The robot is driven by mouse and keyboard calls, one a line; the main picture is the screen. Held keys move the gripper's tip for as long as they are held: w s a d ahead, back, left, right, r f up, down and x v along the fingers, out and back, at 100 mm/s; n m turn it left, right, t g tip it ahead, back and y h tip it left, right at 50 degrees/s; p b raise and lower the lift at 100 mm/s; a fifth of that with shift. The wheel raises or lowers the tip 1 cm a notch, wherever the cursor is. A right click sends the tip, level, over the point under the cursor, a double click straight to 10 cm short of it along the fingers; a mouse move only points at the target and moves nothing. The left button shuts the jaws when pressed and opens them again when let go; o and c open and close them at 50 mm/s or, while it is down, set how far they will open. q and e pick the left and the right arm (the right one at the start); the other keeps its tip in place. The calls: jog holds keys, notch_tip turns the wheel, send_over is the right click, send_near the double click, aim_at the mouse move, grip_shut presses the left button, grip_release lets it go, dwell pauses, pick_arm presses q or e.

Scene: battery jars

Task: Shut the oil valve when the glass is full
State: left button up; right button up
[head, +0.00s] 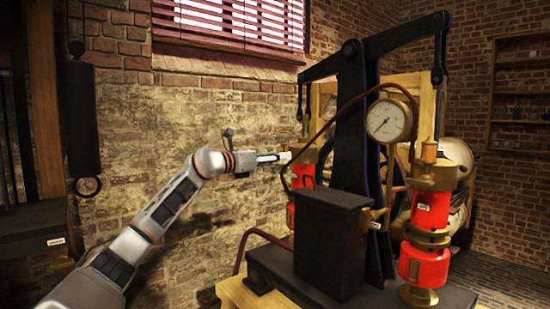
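My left arm comes in from the left. Its gripper (286,156) is at the upper part of the machine's left cylinder (303,177), behind the black frame. The fingertips are small and pale here, and I cannot tell whether they are open, shut or touching anything. No oil valve or glass can be made out at the gripper. A small brass fitting (428,151) stands on top of the right cylinder (430,208); I cannot tell whether it holds oil. My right gripper is not in view.
The machine has a tall black frame (357,150), a round pressure gauge (388,121), a dark red hose (262,234) and a black box (330,240) in front. A black cylinder (82,115) hangs at the left. Open space lies before the brick wall (150,120).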

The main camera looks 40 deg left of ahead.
pick_arm(q)
jog(key=c, duration=1)
jog(key=shift+r, duration=0.1)
jog(key=shift+s+m, duration=0.1)
jog(key=shift+m, duration=0.5)
jog(key=o, duration=1.1)
jog(key=shift+o, duration=0.2)
jog(key=shift+s, duration=0.1)
jog(key=s+a, duration=0.1)
jog(key=s, duration=1)
jog(key=shift+s, duration=0.35)
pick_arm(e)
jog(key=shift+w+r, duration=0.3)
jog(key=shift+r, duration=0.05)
